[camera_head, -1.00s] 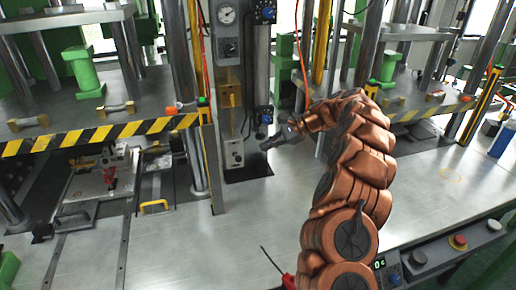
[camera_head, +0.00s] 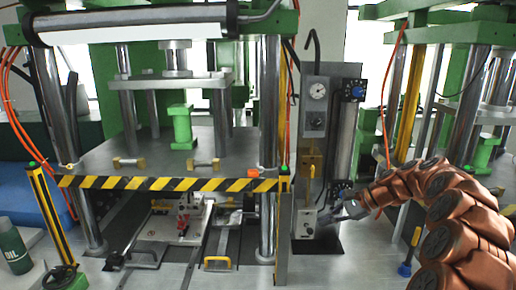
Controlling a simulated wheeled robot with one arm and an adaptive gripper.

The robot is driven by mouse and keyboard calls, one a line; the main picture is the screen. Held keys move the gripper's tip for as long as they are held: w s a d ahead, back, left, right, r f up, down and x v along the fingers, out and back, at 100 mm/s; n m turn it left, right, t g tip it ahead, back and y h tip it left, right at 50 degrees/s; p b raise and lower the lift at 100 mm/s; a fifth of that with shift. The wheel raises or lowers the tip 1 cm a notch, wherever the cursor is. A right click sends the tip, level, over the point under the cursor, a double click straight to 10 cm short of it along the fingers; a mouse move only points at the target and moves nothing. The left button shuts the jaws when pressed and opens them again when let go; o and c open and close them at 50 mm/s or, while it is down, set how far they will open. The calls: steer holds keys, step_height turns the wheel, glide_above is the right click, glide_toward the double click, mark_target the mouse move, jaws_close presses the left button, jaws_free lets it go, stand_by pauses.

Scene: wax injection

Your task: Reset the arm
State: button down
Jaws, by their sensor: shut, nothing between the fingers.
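My copper-coloured arm (camera_head: 440,215) enters from the lower right and curves up and to the left. My gripper (camera_head: 340,212) is the small grey end of it, in front of the lower part of a grey control column. It is shut and holds nothing that I can see. Its fingertips are small and dark at this distance.
The press (camera_head: 190,160) with a striped yellow-black edge (camera_head: 170,184) stands left of my gripper. The control column with a gauge (camera_head: 317,91) is behind it. A second press stands at the right. An oil can (camera_head: 14,248) is at the lower left.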

steer(key=s+a+r+n+g+h, duration=0.2)
steer(key=s+a+n, duration=0.3)
steer(key=s, duration=0.6)
steer(key=s+a+r+n+g+h, duration=0.25)
steer(key=s+a, duration=0.35)
steer(key=s, duration=0.6)
steer(key=s+d+f+n+h, duration=0.1)
steer(key=s+d+f, duration=0.1)
steer(key=s, duration=0.5)
steer(key=s+d+f+n+h, duration=0.2)
steer(key=s+d+f, duration=0.1)
steer(key=s, duration=0.5)
steer(key=s+d+f+n+h, duration=0.2)
steer(key=s, duration=0.6)
steer(key=shift+s+d+f, duration=0.15)
steer(key=shift+d+f, duration=0.05)
steer(key=shift+d, duration=0.15)
